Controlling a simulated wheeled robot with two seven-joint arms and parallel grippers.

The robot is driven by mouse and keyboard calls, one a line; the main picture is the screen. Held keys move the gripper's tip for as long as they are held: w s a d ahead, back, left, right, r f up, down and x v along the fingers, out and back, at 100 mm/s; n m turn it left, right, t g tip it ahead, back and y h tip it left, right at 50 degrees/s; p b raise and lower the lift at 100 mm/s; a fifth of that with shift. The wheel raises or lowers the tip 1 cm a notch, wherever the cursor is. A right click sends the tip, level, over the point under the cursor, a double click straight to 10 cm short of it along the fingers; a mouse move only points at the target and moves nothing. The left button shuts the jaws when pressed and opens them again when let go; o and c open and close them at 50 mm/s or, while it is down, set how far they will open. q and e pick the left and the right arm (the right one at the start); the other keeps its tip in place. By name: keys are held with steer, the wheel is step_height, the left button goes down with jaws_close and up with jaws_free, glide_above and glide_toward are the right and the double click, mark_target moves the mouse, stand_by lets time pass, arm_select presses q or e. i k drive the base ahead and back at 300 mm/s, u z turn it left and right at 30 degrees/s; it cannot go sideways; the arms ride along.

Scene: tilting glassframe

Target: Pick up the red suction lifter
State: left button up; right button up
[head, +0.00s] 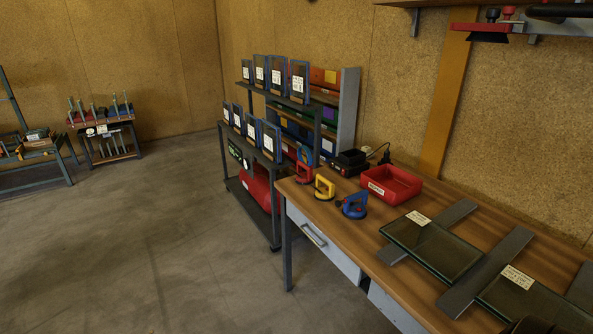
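The red suction lifter (304,172) stands on the far left corner of the wooden workbench (402,262), at the back of a short row. The yellow suction lifter (324,187) stands just in front of it, and the blue suction lifter (354,205) is nearest to me. The red one looks upright and its handle is visible. Neither of my grippers can be made out in the head view.
A red bin (391,185) and a dark charger-like box (350,163) sit behind the lifters. Glass panes (432,247) lie on grey strips to the right. A shelf cart (275,240) with framed panes stands left of the bench. The floor (140,240) at left is clear.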

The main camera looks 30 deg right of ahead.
mark_target(306, 178)
steer(key=i, duration=0.95)
steer(key=z, duration=2.45)
